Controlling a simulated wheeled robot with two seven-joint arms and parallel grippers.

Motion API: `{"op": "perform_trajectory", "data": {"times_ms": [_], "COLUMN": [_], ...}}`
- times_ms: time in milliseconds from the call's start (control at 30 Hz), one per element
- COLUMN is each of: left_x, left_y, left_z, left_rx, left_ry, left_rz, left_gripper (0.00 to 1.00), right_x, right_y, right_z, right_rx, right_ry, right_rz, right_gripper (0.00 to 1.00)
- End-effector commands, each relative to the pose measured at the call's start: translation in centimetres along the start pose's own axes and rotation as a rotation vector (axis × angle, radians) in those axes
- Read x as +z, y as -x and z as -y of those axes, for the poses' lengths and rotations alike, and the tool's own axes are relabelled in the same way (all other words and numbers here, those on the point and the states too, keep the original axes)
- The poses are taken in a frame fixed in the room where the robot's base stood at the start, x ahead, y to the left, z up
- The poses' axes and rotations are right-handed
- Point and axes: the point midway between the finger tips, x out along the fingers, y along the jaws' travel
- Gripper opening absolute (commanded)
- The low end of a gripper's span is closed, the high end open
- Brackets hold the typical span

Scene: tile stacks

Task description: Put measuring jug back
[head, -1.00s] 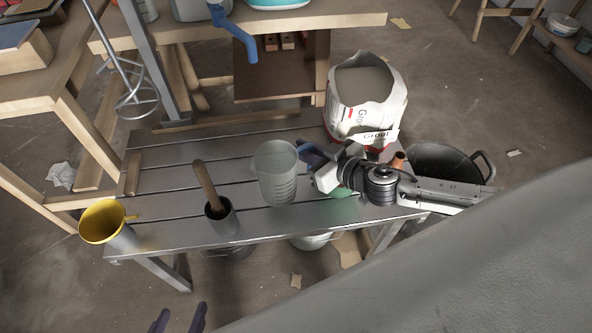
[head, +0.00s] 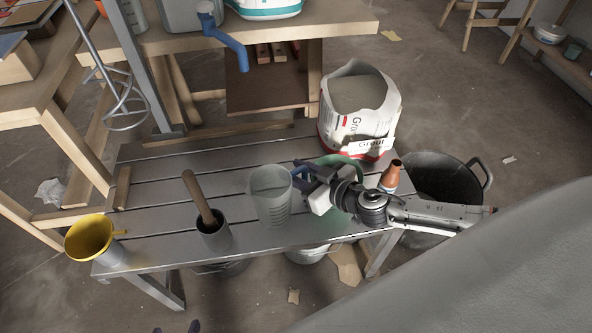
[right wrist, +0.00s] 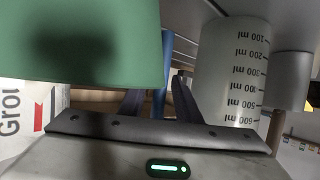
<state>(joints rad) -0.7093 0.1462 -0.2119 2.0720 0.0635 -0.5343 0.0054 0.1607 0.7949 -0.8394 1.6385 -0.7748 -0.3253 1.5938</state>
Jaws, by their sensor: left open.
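The measuring jug (head: 270,196) is translucent, pale grey and upright, and appears to stand on the slatted metal bench (head: 150,220). Its ml scale shows in the right wrist view (right wrist: 232,70), upside down. My right gripper (head: 303,177) is just right of the jug in the head view. Its fingers (right wrist: 160,103) look apart, with the jug outside them, not between them. Whether a finger touches the jug is unclear. My left gripper (head: 176,329) shows only as two separated fingertips at the bottom edge.
A green container (head: 346,164) is close behind my right gripper and fills the wrist view's upper left (right wrist: 80,40). A grey pot (head: 214,234) with a wooden handle, a yellow-rimmed container (head: 90,237), a grout bag (head: 358,130) and an orange-brown bottle (head: 390,176) share the bench.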

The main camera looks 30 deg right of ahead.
Motion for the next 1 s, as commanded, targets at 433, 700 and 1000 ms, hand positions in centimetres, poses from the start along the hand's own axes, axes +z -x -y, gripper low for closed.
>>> {"op": "perform_trajectory", "data": {"times_ms": [433, 700, 1000], "left_x": [0.0, 0.3, 0.4], "left_y": [0.3, 0.2, 0.1], "left_z": [0.0, 0.0, 0.0], "left_rx": [-0.001, -0.002, -0.002], "left_ry": [-0.005, -0.006, -0.006], "left_rz": [0.006, 0.015, 0.014], "left_gripper": [0.55, 0.55, 0.55], "right_x": [-0.1, -0.1, -0.1], "right_y": [1.8, 6.8, 10.8], "right_z": [-0.1, 0.0, 0.0], "right_rx": [0.001, 0.0, 0.001], "right_ry": [-0.001, -0.001, -0.001], "right_rz": [0.005, 0.006, 0.004], "right_gripper": [0.3, 0.3, 0.3]}}
